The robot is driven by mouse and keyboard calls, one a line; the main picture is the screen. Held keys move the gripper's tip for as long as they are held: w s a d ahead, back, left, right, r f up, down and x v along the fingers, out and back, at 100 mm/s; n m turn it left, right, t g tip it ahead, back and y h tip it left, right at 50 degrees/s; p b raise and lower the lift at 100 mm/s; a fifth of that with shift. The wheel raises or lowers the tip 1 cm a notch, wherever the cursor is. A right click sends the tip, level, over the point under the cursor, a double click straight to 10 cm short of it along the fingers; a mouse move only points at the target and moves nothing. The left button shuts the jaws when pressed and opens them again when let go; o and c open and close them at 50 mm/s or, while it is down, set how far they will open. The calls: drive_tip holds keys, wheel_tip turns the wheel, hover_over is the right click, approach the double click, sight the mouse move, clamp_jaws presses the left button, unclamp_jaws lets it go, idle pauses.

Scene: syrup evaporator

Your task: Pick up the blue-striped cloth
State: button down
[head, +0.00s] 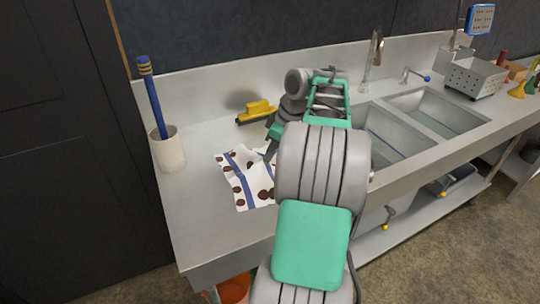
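The blue-striped cloth (237,190) is white with blue stripes and dark brown spots. It lies on the left part of the steel counter, with a raised fold near its back edge. My gripper (269,154) points down at the cloth's back right side, at or just above it. I cannot tell whether it touches the cloth. My own arm hides part of the cloth's right side and most of the gripper, so the finger gap does not show clearly.
A cream cup (168,152) holding a blue-handled tool (152,95) stands left of the cloth. A yellow brush (256,112) lies behind it. Sink basins (437,112) and a tap (373,55) are to the right. The counter's front left (200,225) is clear.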

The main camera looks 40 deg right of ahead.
wheel_tip(320, 180, up, 25)
drive_tip(key=p, duration=1.9)
